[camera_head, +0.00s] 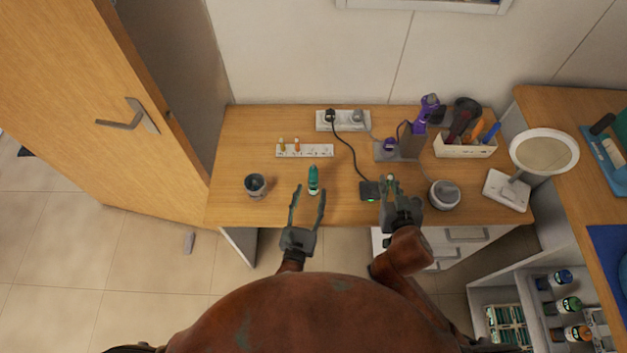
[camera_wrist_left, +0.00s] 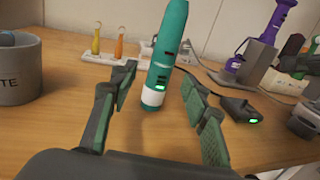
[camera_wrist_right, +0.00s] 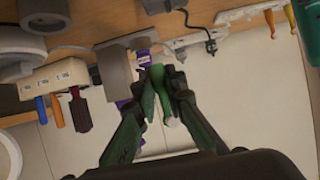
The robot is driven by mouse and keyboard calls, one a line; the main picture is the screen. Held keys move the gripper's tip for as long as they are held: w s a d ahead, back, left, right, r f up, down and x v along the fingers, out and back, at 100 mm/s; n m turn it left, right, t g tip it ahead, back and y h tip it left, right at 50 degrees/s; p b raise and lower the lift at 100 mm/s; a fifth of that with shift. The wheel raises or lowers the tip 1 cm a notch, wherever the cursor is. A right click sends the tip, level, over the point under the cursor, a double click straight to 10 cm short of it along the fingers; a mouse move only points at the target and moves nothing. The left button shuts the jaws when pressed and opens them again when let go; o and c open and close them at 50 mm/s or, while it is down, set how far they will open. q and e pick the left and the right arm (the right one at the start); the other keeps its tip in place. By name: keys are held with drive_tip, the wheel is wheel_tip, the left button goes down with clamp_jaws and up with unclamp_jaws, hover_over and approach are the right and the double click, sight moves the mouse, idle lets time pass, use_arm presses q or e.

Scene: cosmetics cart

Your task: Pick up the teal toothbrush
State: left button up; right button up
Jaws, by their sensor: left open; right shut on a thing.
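The teal toothbrush (camera_head: 313,180) stands upright on the wooden counter; in the left wrist view (camera_wrist_left: 166,52) it has a white lower band and a small green light. My left gripper (camera_head: 309,193) is open, with its fingers on either side of the toothbrush's lower part in the left wrist view (camera_wrist_left: 157,82). I see no finger touching it. My right gripper (camera_head: 389,184) is shut on a green piece with a white end (camera_wrist_right: 158,82), held to the right of the toothbrush. The fingers hide part of that piece.
A dark charger pad (camera_head: 369,191) with a cable lies between my grippers. A grey cup (camera_head: 256,185) stands left. A white rack (camera_head: 318,151) with small heads is behind the toothbrush. A grey bowl (camera_head: 445,194), purple device (camera_head: 427,111) and tool box (camera_head: 464,149) stand right.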

sight(312, 188)
use_arm(q)
drive_tip(key=x, duration=0.4)
drive_tip(key=shift+w+f, duration=0.1)
drive_tip(key=shift+w, duration=0.2)
drive_tip(key=shift+c, duration=0.5)
clamp_jaws()
